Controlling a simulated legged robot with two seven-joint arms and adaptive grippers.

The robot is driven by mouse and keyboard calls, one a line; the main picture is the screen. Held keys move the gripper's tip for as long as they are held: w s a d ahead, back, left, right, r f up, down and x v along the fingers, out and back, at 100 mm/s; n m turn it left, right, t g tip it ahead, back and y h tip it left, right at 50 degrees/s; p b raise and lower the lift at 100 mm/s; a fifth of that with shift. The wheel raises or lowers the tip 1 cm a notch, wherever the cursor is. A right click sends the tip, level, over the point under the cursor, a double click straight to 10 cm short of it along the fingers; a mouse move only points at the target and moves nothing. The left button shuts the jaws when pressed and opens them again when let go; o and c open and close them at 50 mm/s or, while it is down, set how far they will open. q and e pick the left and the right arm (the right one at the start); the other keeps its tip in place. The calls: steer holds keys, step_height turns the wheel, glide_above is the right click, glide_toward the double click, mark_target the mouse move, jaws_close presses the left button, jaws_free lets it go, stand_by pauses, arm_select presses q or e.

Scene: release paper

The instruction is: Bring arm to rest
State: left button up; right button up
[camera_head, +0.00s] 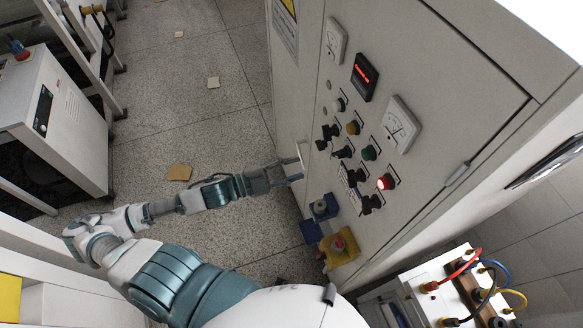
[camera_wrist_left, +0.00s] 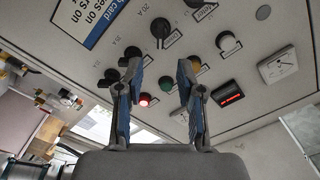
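My left arm (camera_head: 205,195) reaches from the lower left across the picture toward the grey control cabinet (camera_head: 470,75). My left gripper (camera_head: 293,170) is at the cabinet's left edge, left of the knobs; whether it touches the cabinet I cannot tell. In the left wrist view the two blue-padded fingers of the gripper (camera_wrist_left: 159,70) stand apart with nothing held between them. Behind them is the panel with black knobs (camera_wrist_left: 160,30), a lit red button (camera_wrist_left: 145,99) and a red display (camera_wrist_left: 229,95). My right gripper is not in view.
A blue and yellow block-like pair (camera_head: 340,247) sits low by the cabinet. A unit with coloured cables (camera_head: 465,290) is at lower right. A white machine (camera_head: 50,105) stands at left. Tan pieces (camera_head: 180,172) lie on the speckled floor, otherwise mostly open.

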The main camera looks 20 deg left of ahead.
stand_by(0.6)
